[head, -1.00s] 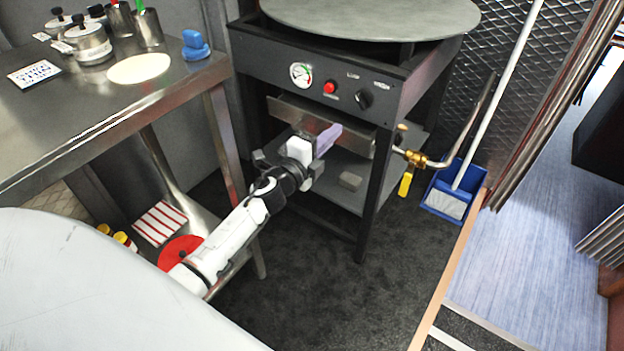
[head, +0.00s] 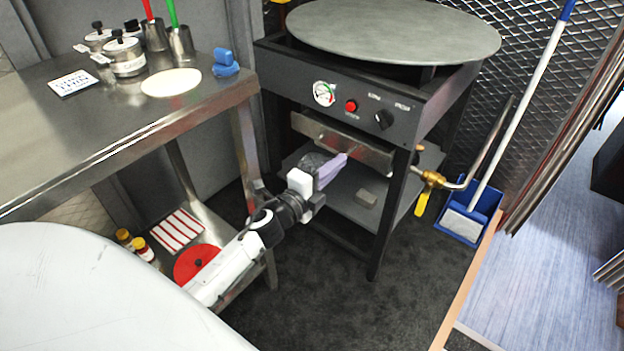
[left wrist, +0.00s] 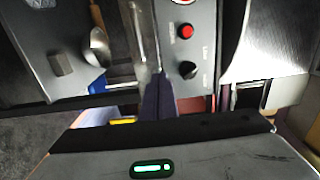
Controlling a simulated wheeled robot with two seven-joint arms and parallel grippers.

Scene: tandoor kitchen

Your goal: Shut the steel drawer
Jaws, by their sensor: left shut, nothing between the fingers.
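The steel drawer (head: 362,150) is a long, plain metal front below the black control panel of the round-topped stove. How far it stands out is hard to tell. In the left wrist view it shows as a pale metal strip (left wrist: 143,40) beside the panel. My left gripper (head: 342,160) is shut and empty, with its purple fingers pointing at the drawer front and covering part of its lower edge. In the left wrist view the shut fingers (left wrist: 158,97) overlap the strip's end. I cannot tell whether they touch it. My right gripper is not in view.
A steel table (head: 110,110) with pots and a flatbread stands at left, its leg close to my left arm. A brass valve (head: 432,179) and blue dustpan (head: 470,215) are at right.

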